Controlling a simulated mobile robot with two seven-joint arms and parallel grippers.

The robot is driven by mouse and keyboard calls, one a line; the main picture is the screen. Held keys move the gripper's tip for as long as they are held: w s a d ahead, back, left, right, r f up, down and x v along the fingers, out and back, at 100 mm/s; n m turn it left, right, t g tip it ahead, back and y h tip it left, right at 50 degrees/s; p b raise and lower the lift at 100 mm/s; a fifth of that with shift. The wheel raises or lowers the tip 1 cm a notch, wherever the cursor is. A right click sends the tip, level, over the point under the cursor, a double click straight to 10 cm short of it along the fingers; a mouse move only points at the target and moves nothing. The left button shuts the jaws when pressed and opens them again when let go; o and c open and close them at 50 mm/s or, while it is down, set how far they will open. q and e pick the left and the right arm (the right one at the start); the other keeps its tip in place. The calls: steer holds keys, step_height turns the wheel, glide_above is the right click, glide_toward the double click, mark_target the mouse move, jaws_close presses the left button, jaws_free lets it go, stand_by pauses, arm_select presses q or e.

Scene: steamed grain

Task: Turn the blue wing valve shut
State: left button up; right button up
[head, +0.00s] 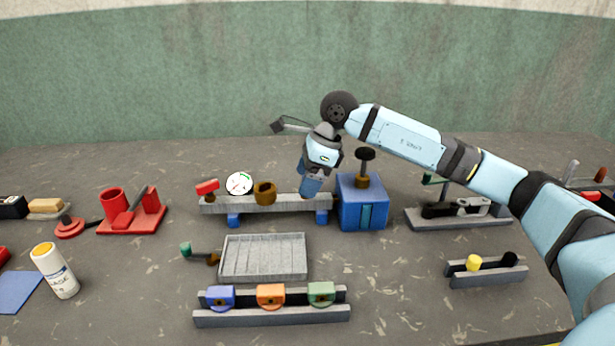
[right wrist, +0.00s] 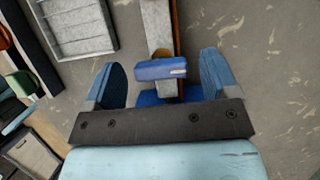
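The blue wing valve (right wrist: 160,71) shows in the right wrist view at one end of a grey pipe bar (right wrist: 158,25). In the head view the bar (head: 285,204) lies across the middle of the table, and my right gripper (head: 311,188) covers the valve at its right end. In the right wrist view my right gripper (right wrist: 163,66) is open, with one blue finger on each side of the wing and visible gaps between them. The wing lies crosswise to the bar. My left gripper is in neither view.
A blue box (head: 350,213) with a black knob stands close right of my right gripper. A red-handled valve (head: 207,187), a round gauge (head: 239,183) and a brown fitting (head: 265,192) sit along the bar. A grey tray (head: 262,258) lies in front.

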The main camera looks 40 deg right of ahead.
steer(key=p+v, duration=0.2)
steer(key=v, duration=1.2)
steer(key=shift+a+f, duration=0.1)
